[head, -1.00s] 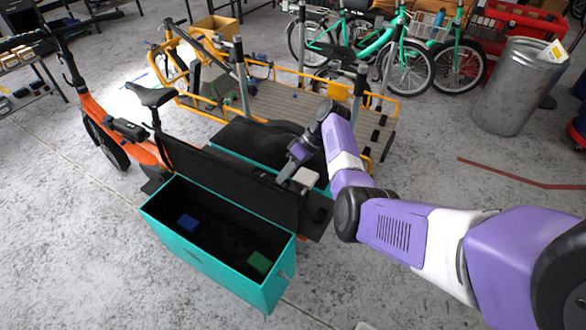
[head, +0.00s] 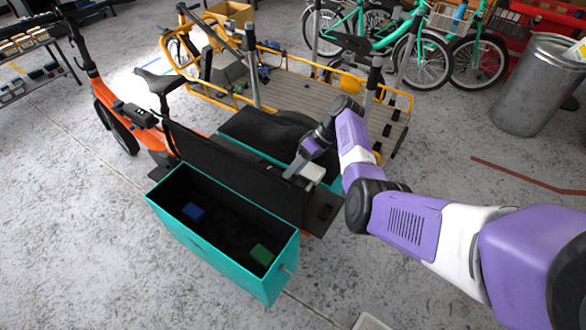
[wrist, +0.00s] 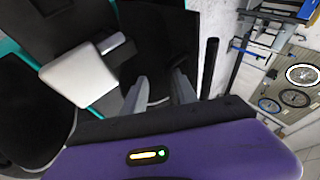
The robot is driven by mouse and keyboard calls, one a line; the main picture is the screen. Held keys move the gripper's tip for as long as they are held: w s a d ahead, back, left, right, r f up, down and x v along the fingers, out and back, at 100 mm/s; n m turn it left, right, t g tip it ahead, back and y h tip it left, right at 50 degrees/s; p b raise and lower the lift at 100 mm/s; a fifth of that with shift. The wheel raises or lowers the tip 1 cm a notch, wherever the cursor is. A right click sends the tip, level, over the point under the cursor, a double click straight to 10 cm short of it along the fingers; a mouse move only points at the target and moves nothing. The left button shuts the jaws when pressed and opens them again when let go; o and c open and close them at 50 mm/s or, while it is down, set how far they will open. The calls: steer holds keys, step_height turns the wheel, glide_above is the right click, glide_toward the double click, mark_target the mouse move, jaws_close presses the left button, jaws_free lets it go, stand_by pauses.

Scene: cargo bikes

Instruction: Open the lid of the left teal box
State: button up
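The near teal box (head: 215,253) hangs at the side of the orange bike, with its top open. Its black lid (head: 235,168) stands upright along the box's far edge. A blue block (head: 193,212) and a green block (head: 262,254) lie inside. A second teal box (head: 252,151) is behind the lid, largely hidden under a black cover. My gripper (head: 294,172) is just behind the lid's right end; contact cannot be told. In the wrist view, my gripper's fingers (wrist: 160,80) are apart with nothing seen between them.
The orange bike (head: 108,100) is at the left. A yellow-framed cargo platform (head: 295,97) stands behind the boxes. A metal bin (head: 535,85) is at the back right. The floor at right is clear around a red line.

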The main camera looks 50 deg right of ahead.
steer(key=shift+w+r, duration=0.15)
steer(key=shift+r, duration=0.05)
steer(key=v, duration=0.7)
steer(key=shift+d+r+b, duration=0.2)
steer(key=shift+r+b, duration=0.1)
steer(key=shift+b, duration=0.15)
stand_by(0.4)
